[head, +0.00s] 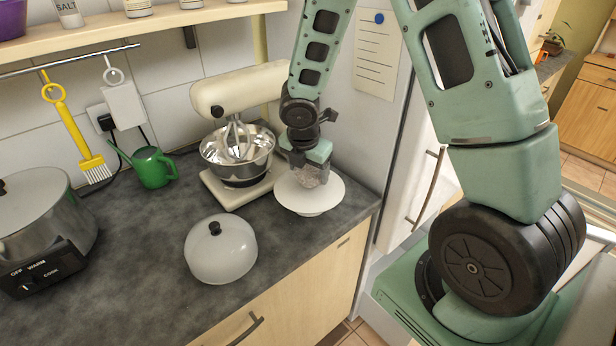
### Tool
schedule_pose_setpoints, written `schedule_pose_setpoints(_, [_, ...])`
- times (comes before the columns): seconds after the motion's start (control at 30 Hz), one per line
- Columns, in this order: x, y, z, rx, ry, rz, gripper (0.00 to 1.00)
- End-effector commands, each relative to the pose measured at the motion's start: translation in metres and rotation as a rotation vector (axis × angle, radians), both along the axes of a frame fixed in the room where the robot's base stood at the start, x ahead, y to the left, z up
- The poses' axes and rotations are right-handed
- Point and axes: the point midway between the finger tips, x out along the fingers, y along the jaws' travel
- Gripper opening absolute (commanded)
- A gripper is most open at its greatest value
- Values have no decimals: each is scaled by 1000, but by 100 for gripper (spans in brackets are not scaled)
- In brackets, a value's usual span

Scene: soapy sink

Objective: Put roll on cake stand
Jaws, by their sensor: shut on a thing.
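The white round cake stand (332,196) stands on the dark counter near its right end, beside the mixer. My gripper (310,172) points down over the middle of the stand. It is shut on a small pale greyish thing, which I take to be the roll (309,179). The fingers and wrist hide much of it, and its shape is hard to make out. It is low over the plate; I cannot tell whether it touches.
A cream stand mixer with a steel bowl (238,152) is close left of my gripper. A pale dome lid with a black knob (221,252) sits in front. A green watering can (153,168) and a steel cooker (45,215) are further left. A white fridge is right.

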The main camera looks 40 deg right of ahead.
Motion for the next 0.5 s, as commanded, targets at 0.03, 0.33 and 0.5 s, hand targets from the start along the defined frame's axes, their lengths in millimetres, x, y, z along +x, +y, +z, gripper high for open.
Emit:
schedule_pose_setpoints(0.03, [0,1,-10,0,3,3,48])
schedule_pose_setpoints(0.33, [0,0,-17,0,-1,1,48])
schedule_pose_setpoints(0.5, [0,0,-21,0,-1,1,48])
